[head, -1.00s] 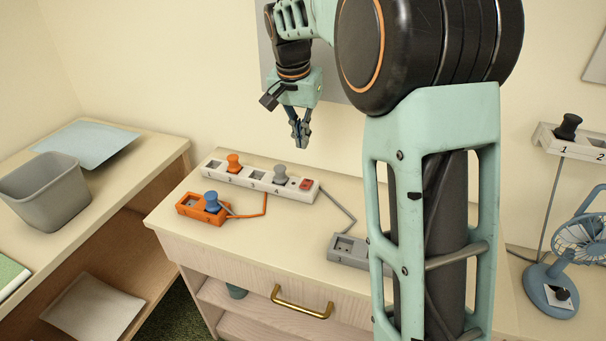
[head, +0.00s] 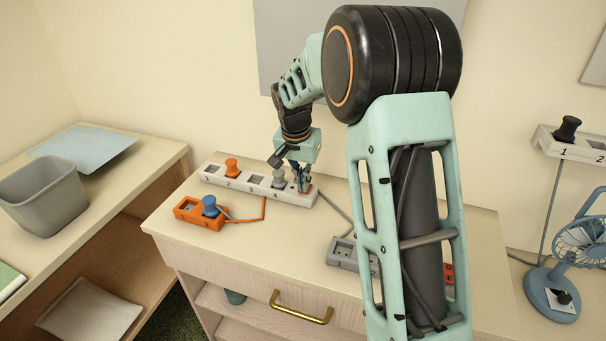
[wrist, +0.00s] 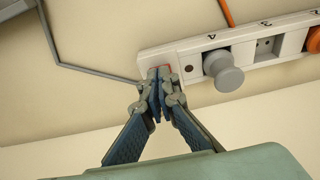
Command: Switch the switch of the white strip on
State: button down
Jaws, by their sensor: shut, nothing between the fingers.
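The white strip (head: 236,182) lies on the cabinet top, with numbered sockets. An orange plug (head: 232,168) and a grey plug (head: 278,179) sit in it; the grey plug also shows in the wrist view (wrist: 223,71). The strip's red switch (wrist: 165,68) is at its end past socket 4 and is mostly hidden by my fingertips. My gripper (head: 303,188) is shut and empty, pointing down with its tips at the switch. In the wrist view my gripper (wrist: 158,78) overlaps the switch; I cannot tell whether it is pressed.
An orange strip (head: 188,210) with a blue plug (head: 210,206) lies in front of the white strip. A grey strip (head: 342,252) lies to the right, partly behind my arm. Cables run between them. A grey bin (head: 45,200) stands on the left shelf.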

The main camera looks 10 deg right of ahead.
jog(key=shift+f, duration=0.1)
jog(key=shift+s+a+f+b, duration=0.15)
jog(key=shift+f+b, duration=0.5)
jog(key=shift+b, duration=0.25)
jog(key=shift+r, duration=0.25)
jog(key=shift+p, duration=0.3)
jog(key=shift+w+d+r+p, duration=0.4)
jog(key=shift+w+p, duration=0.05)
jog(key=shift+w, duration=0.15)
